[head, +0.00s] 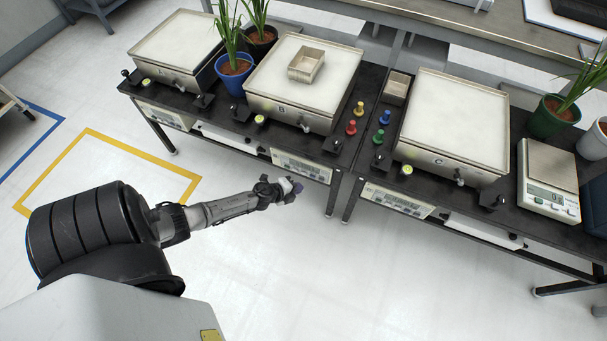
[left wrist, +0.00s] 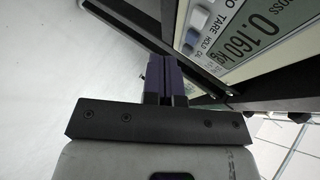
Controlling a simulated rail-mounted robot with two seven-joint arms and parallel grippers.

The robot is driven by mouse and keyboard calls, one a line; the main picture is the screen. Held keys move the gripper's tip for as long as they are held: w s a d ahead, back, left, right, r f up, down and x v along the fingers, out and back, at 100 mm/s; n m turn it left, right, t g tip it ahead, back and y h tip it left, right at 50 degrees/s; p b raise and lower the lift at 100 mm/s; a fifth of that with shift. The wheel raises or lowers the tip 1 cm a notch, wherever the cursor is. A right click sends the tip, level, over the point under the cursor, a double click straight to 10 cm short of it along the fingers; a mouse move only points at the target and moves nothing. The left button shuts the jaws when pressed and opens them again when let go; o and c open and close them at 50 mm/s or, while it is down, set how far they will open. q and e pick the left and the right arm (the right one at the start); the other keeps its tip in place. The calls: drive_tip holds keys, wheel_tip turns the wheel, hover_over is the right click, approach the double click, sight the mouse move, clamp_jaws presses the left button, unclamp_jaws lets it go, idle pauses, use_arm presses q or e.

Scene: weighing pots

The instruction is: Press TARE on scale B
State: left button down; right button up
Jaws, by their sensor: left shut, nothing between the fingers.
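My left gripper (head: 298,188) is shut and empty, just in front of and below this panel. In the left wrist view the shut fingers (left wrist: 172,80) point toward the panel (left wrist: 245,35), which reads 0.160 kg. A pale button (left wrist: 199,18) and a blue button (left wrist: 191,38) show beside small labels, including TARE. The fingers appear apart from the buttons. My right gripper is out of view.
Scale C (head: 455,115) and another large scale (head: 178,45) flank scale B. A blue plant pot (head: 235,77) stands left of B. Coloured weights (head: 359,109) stand to its right. A small scale (head: 550,180) is at far right. The floor before the bench is clear.

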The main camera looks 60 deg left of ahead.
use_arm(q)
drive_tip(key=shift+w+a, duration=0.8)
drive_tip(key=shift+w, duration=0.2)
drive_tip(key=shift+w+a, duration=0.1)
drive_tip(key=shift+w, duration=0.1)
idle(1.5)
drive_tip(key=shift+w+a, duration=0.1)
drive_tip(key=shift+w, duration=0.05)
drive_tip(key=shift+w+a, duration=0.25)
drive_tip(key=shift+w, duration=0.1)
idle(0.9)
drive_tip(key=shift+s, duration=0.1)
drive_tip(key=shift+s+d, duration=0.45)
drive_tip(key=shift+s, duration=0.15)
idle(0.4)
drive_tip(key=shift+s+d+p, duration=0.25)
drive_tip(key=shift+s+d, duration=0.5)
drive_tip(key=shift+s, duration=0.25)
drive_tip(key=shift+s+d+p, duration=0.25)
drive_tip(key=shift+s+d, duration=0.5)
drive_tip(key=shift+s, duration=0.25)
drive_tip(key=shift+a, duration=0.1)
